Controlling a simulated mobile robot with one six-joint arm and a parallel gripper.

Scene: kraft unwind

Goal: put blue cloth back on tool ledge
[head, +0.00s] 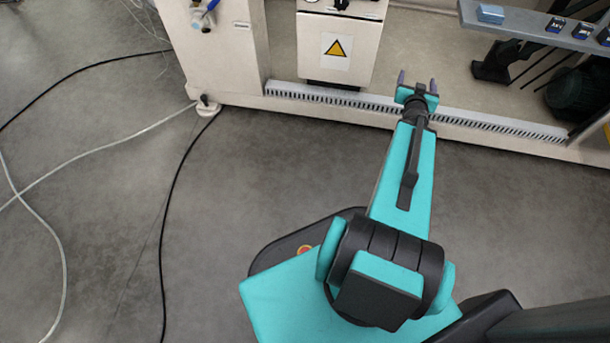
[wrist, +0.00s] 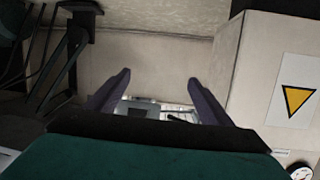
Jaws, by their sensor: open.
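My gripper (head: 417,82) is open, in front of the machine's lower opening in the head view. Its two dark fingers are spread in the wrist view (wrist: 160,80), with nothing held between them. The tool ledge (head: 530,28) is a grey shelf at the top right of the head view, to the right of my gripper. A small light-blue item (head: 490,13) lies near its left end; I cannot tell whether it is the cloth. No other blue cloth is clearly visible.
Several small dark-and-blue items (head: 556,24) sit along the ledge. A cream cabinet with a yellow warning sign (head: 336,47) stands left of my gripper. A dark motor (head: 575,95) is under the ledge. Cables (head: 170,190) cross the open floor at left.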

